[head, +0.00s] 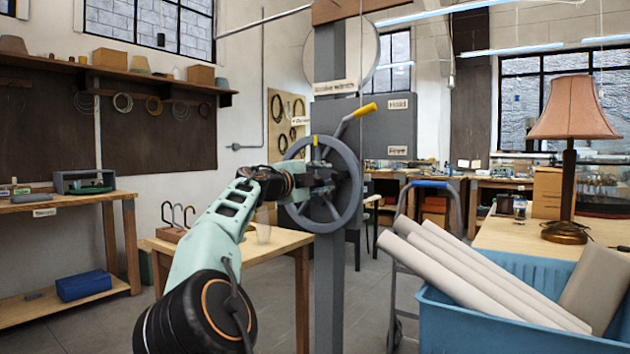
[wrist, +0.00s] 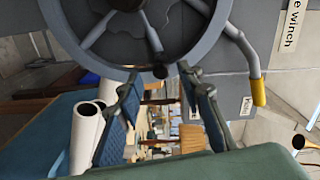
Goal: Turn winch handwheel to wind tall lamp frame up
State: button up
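The winch handwheel (head: 344,151) is a grey spoked wheel on a grey post (head: 329,270), with a yellow mark at the top of its rim. It also fills the top of the wrist view (wrist: 75,45). My gripper (head: 325,178) is at the wheel in the head view, its fingers partly hidden against the spokes. I cannot make out the tall lamp frame.
A lever with a yellow grip (head: 365,110) rises beside the wheel, near a "Hold" label (head: 399,104). A blue bin (head: 480,325) with pale rolls stands at right. A wooden table (head: 275,248) is behind my arm. A shaded lamp (head: 572,110) stands far right.

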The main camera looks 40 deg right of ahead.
jog(key=shift+v, duration=2.15)
